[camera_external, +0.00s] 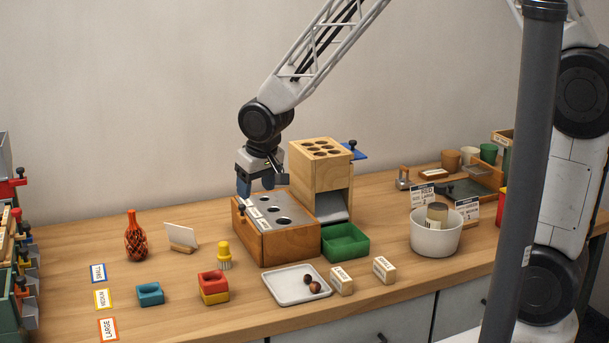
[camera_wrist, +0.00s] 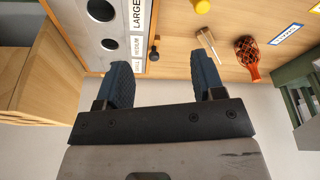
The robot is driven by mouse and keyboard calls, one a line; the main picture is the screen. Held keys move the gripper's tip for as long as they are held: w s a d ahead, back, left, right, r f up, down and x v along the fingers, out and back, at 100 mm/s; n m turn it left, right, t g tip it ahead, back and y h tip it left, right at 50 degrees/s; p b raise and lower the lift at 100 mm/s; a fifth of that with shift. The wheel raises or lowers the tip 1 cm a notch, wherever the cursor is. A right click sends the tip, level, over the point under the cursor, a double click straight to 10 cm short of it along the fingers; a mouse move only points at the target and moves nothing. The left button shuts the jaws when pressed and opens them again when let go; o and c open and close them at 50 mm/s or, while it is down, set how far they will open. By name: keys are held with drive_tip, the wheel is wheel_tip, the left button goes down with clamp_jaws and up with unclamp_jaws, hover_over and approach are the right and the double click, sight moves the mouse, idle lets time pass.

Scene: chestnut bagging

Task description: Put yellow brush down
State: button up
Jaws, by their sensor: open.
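The yellow brush (camera_external: 224,256) stands upright on the table, bristles down, left of the wooden sorting box. Its yellow top also shows at the top edge of the wrist view (camera_wrist: 202,6). My gripper (camera_external: 257,192) is above the left back part of the sorting box, well apart from the brush. In the wrist view my gripper (camera_wrist: 165,80) has its two blue fingers spread, with nothing between them.
The sorting box (camera_external: 285,241) has a metal top with holes. A taller wooden dispenser (camera_external: 307,171) and a green tray (camera_external: 345,241) stand right of it.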

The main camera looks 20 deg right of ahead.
drive_tip(key=s+d+r+m, duration=0.1)
drive_tip(key=s+d+r, duration=0.3)
drive_tip(key=d+r, duration=0.55)
drive_tip(key=s+d+r+m, duration=0.1)
drive_tip(key=s+d+r, duration=0.4)
drive_tip(key=d, duration=0.7)
drive_tip(key=s+d+r+m, duration=0.1)
drive_tip(key=s+d+r, duration=0.2)
drive_tip(key=s+d, duration=0.4)
drive_tip(key=s+d+r+m+h, duration=0.1)
drive_tip(key=s+d+r, duration=0.2)
drive_tip(key=s+d, duration=0.4)
drive_tip(key=s, duration=0.3)
